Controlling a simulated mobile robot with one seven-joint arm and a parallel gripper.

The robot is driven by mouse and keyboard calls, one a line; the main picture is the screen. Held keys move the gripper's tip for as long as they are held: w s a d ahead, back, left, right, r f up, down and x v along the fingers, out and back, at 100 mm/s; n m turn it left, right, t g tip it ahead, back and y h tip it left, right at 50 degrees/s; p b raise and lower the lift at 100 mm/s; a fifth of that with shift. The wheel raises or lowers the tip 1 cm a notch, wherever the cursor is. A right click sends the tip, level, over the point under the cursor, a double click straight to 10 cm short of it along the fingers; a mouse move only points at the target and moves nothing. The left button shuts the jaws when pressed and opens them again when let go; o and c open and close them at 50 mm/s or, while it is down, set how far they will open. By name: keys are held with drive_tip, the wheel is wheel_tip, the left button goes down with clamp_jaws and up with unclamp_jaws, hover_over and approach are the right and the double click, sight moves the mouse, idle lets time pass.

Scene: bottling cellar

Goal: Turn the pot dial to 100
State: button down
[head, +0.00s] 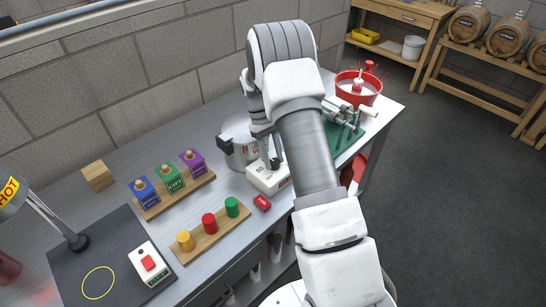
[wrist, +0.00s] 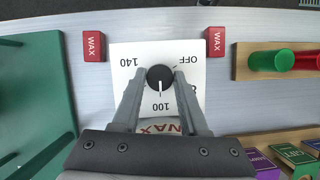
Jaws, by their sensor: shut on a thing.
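The pot dial is a black round knob (wrist: 160,75) on a white box (wrist: 125,55) printed OFF, 100 and 140, with another number partly hidden by a finger. Its white pointer line points down in the wrist view, at about the 100 mark. My gripper (wrist: 160,78) has its fingers on either side of the knob and is shut on it. In the head view the white box (head: 264,184) sits at the bench's front side, and my gripper (head: 270,158) comes down over it, hiding the knob. The metal wax pot (head: 238,155) stands just behind the box.
Red wax blocks (wrist: 93,46) (wrist: 215,41) lie close on both sides of the box. A wooden rack with coloured pegs (head: 208,238) and one with coloured blocks (head: 150,213) are left. A green-based device (head: 345,138) and red tub (head: 368,98) stand right.

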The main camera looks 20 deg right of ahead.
drive_tip(key=shift+c, duration=2.2)
unclamp_jaws()
drive_tip(key=v, duration=1.7)
drive_tip(key=shift+r, duration=0.15)
